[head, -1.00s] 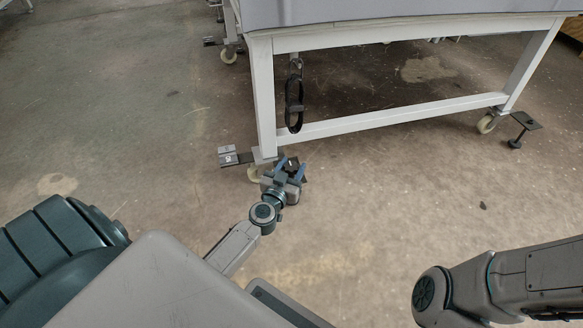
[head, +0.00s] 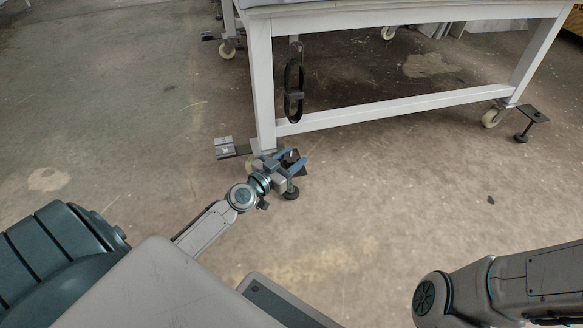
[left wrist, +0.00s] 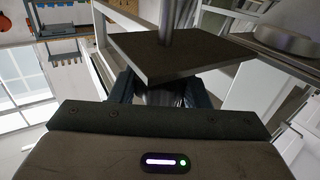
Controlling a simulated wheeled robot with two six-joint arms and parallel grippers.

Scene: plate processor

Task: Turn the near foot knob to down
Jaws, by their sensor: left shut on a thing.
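The near foot is at the bottom of the table's near left leg. Its dark pad (head: 291,193) shows just below my left gripper (head: 292,161) in the head view. My left gripper is low by the floor, its blue fingers around the foot's knob, which they mostly hide. In the left wrist view, a dark square plate (left wrist: 180,57) with a metal rod (left wrist: 166,20) crosses in front of the fingers (left wrist: 162,92). The jaws are shut on the knob behind that plate. My right arm is at the lower right of the head view; its gripper is out of frame.
The white table frame (head: 400,107) stands over the foot, with a black looped handle (head: 293,92) hanging beside the leg. A grey pedal-like block (head: 224,147) sits left of the leg. Another foot (head: 522,137) and caster (head: 491,118) are at the right.

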